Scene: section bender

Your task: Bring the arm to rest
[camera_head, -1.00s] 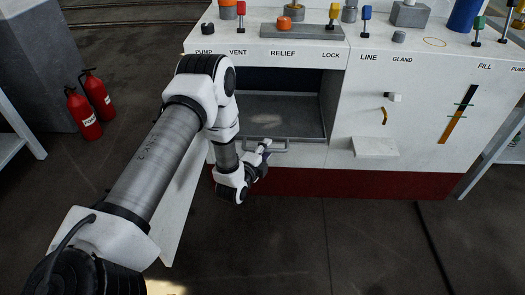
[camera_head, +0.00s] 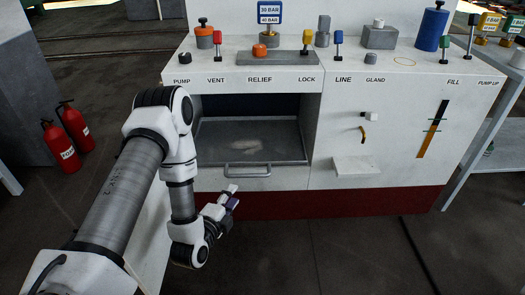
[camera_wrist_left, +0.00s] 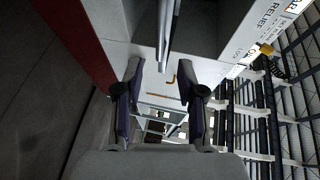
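My left arm comes in from the left in the head view. Its gripper (camera_head: 231,196) is just below and left of the metal handle (camera_head: 248,170) and looks apart from it. In the left wrist view the two fingers (camera_wrist_left: 160,88) are spread with nothing between them. A metal bar, apparently the handle (camera_wrist_left: 168,35), runs ahead of the fingers in that view. The handle is on the front of a grey tray (camera_head: 285,152) in the white cabinet's open recess. My right gripper is in neither view.
The white cabinet (camera_head: 375,188) carries knobs, levers and a blue cylinder (camera_head: 431,30) on top. A small white ledge (camera_head: 356,165) sticks out of its front. Two red extinguishers (camera_head: 60,146) stand at the left. The floor (camera_head: 330,250) in front is clear.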

